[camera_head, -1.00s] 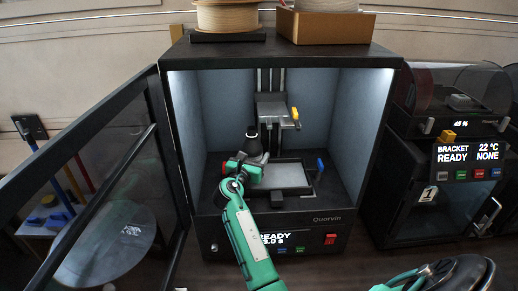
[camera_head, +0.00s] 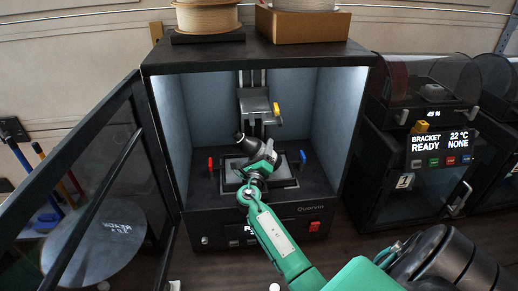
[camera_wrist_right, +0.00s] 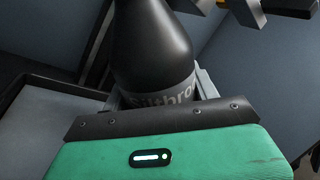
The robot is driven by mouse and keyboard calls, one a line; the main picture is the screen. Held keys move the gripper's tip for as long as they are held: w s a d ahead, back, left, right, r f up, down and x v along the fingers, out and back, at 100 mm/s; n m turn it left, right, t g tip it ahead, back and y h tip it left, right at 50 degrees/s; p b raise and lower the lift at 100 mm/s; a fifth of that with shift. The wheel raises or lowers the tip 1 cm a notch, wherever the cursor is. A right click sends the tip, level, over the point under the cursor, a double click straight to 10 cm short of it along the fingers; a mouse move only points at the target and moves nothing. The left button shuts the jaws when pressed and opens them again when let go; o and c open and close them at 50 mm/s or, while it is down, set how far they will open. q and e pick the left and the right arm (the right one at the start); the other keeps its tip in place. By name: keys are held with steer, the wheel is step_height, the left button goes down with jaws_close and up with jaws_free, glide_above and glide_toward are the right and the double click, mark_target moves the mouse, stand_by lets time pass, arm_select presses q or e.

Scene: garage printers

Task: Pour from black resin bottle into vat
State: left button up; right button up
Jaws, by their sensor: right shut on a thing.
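The black resin bottle (camera_head: 250,145) is in my right gripper (camera_head: 262,160), inside the open printer, and its top leans to the left. In the right wrist view the bottle (camera_wrist_right: 150,45) fills the upper middle, with part of a grey-lettered label above the gripper (camera_wrist_right: 165,115). The gripper is shut on its body. The vat (camera_head: 289,183) is the shallow grey tray on the printer floor, partly hidden behind the gripper and bottle. The bottle appears above it. No stream of resin can be made out. My left gripper is not in view.
The build platform (camera_head: 258,103) hangs above the vat, close behind the bottle, with a yellow knob (camera_head: 277,108). Red (camera_head: 210,163) and blue (camera_head: 302,157) knobs flank the vat. The printer door (camera_head: 75,165) stands open at left. Spools and a box sit on top.

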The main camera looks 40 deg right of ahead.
steer(key=shift+r, duration=0.1)
stand_by(0.4)
steer(key=shift+s+d+n+p, duration=0.3)
steer(key=shift+n+p, duration=0.2)
steer(key=shift+n, duration=0.2)
steer(key=shift+s+d+r+n+t+p, duration=0.1)
steer(key=shift+d+n+t+p, duration=0.05)
steer(key=shift+n+t+p, duration=0.3)
steer(key=shift+s+d+n, duration=0.1)
steer(key=shift+n, duration=0.25)
stand_by(0.3)
steer(key=shift+s+d+n+t+p, duration=0.1)
steer(key=shift+d+n+t+p, duration=0.1)
steer(key=shift+n+t+p, duration=0.3)
steer(key=shift+n+y, duration=0.3)
steer(key=shift+y, duration=0.1)
